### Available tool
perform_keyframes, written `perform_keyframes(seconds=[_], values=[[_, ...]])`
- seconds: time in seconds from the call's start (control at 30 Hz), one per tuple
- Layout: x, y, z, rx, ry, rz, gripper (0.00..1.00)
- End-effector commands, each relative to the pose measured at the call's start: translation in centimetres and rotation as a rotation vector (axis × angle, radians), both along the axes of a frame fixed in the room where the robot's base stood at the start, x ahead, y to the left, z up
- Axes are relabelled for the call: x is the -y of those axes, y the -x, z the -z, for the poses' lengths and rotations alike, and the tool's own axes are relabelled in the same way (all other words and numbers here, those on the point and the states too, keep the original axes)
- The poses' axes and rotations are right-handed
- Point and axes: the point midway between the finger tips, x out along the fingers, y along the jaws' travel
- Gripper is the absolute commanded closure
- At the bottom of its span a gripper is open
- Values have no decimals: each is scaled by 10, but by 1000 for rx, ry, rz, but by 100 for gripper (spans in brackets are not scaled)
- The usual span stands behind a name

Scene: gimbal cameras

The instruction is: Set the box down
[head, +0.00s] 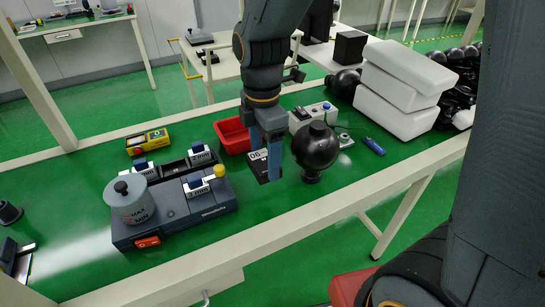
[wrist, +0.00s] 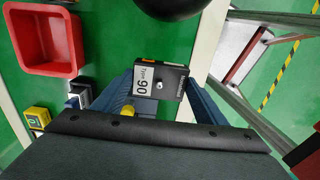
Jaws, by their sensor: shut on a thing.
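The box is a small black block with a white label reading "90" and "Type". It shows in the head view (head: 257,166) and in the wrist view (wrist: 172,80). My gripper (head: 266,158) is shut on it, with one blue finger on each side; in the wrist view my gripper (wrist: 162,98) holds it near the picture's middle. The box is over the green table top (head: 232,242), close to its pale front edge. I cannot tell whether its underside touches the table. Part of the box is hidden behind a finger.
A red bin (head: 232,136) stands just behind the box, and a black gimbal ball (head: 315,150) stands close on its right. A dark tester base (head: 175,214) with a grey cylinder (head: 131,200) is to the left. White blocks (head: 398,100) are stacked at the right.

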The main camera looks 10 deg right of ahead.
Motion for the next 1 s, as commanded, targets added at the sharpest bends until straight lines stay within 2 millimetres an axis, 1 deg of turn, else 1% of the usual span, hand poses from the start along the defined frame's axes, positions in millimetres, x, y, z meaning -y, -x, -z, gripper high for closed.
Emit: perform_keyframes(seconds=[0.3,0.47,0.7,0.83,1.0], values=[[-2,2,48,-5,1,-6,60],[-2,1,60,-3,1,-4,60],[-1,2,90,-5,1,-2,60],[-1,1,99,-2,1,-2,60],[0,1,99,-1,0,-1,60]])
